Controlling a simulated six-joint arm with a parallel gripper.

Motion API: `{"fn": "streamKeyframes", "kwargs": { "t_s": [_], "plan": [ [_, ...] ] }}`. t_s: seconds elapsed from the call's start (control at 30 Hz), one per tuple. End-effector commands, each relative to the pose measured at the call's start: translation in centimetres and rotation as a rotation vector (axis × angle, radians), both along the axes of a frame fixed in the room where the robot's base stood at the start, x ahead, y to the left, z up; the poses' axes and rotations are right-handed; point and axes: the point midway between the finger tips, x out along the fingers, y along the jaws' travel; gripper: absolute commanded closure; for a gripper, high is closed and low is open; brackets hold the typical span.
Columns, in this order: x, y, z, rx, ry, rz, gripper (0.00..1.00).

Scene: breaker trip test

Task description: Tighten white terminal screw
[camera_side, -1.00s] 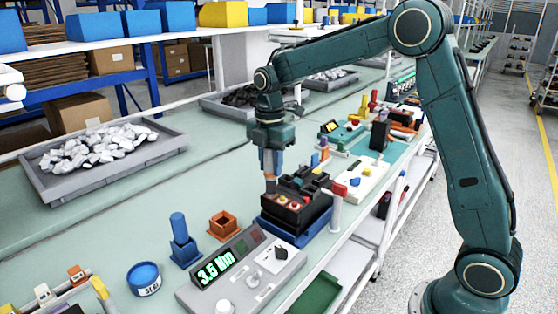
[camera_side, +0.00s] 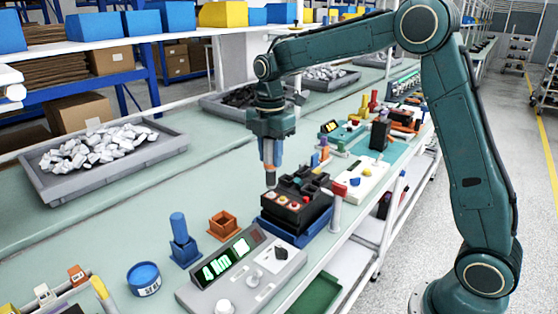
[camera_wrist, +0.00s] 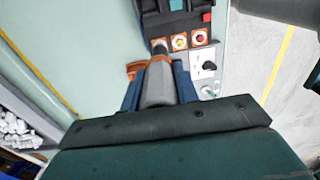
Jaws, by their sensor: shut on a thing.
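The black breaker (camera_side: 312,214) sits in a blue holder (camera_side: 296,237) on the bench; it shows at the top of the wrist view (camera_wrist: 171,20). Its front row has orange-ringed terminal screws. The white terminal screw (camera_side: 270,196) is at the left end, with a yellow and a red one beside it. My gripper (camera_side: 271,158) is shut on a grey driver (camera_side: 270,176) with an orange band, held upright. The driver tip is just above the white screw, seemingly clear of it. In the wrist view the driver (camera_wrist: 158,88) partly hides the left terminal.
A grey torque console (camera_side: 240,270) in front reads about 4 Nm, with a green light lit. An orange square holder (camera_side: 223,225), a blue stand (camera_side: 182,243) and a blue round tin (camera_side: 144,279) stand to the left. A red-topped post (camera_side: 337,206) stands close right of the breaker.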

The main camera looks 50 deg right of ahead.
Motion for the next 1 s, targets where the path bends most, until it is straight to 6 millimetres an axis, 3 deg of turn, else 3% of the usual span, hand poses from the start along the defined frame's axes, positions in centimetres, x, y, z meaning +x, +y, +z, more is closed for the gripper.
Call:
{"fn": "streamKeyframes", "kwargs": {
  "t_s": [1.0],
  "plan": [
    [0.0, 0.0, 3.6, 0.000, -0.002, 0.000, 0.93]
  ]
}}
